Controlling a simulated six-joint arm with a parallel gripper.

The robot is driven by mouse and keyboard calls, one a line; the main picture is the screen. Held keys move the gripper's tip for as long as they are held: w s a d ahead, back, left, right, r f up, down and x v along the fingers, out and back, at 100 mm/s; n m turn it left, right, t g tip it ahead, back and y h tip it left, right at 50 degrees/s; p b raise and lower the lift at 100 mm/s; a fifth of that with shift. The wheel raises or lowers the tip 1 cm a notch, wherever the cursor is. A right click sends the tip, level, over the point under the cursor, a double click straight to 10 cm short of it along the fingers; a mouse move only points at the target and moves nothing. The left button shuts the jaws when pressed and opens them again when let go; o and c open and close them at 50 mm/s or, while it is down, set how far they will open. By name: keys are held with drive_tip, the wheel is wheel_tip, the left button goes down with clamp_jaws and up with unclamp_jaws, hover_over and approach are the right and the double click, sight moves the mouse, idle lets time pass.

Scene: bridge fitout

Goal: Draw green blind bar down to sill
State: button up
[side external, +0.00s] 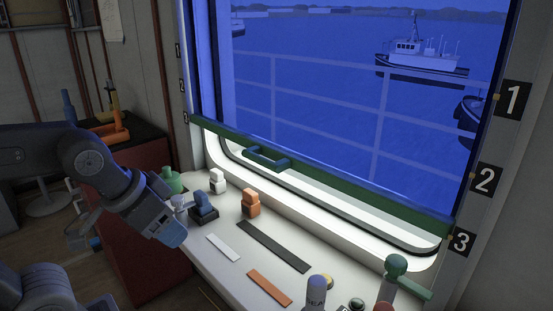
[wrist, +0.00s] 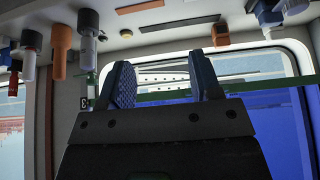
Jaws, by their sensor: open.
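The green blind bar (side external: 350,192) runs across the window low down, its right end near the "3" mark (side external: 461,241). A strip of bright window shows between it and the sill (side external: 345,236). The blue blind (side external: 330,120) covers the glass above. My gripper (wrist: 163,82) is open, with two blue pads apart and nothing seen held. In the upside-down wrist view, the bar (wrist: 255,94) passes beyond the fingers; the handle cannot be made out there. In the side view my wrist is left of the bar, apart from it.
A green-topped lever (side external: 396,266) stands near the bar's right end. Open air lies before the handle.

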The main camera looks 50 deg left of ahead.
drive_tip(key=shift+c, duration=0.2)
drive_tip(key=shift+w+a, duration=0.1)
drive_tip(key=shift+c, duration=0.7)
drive_tip(key=m+t+h, duration=0.8)
drive_tip(key=m+t, duration=0.5)
drive_tip(key=m, duration=1)
approach(257, 162)
drive_tip(key=x, duration=1.1)
drive_tip(key=shift+w, duration=0.2)
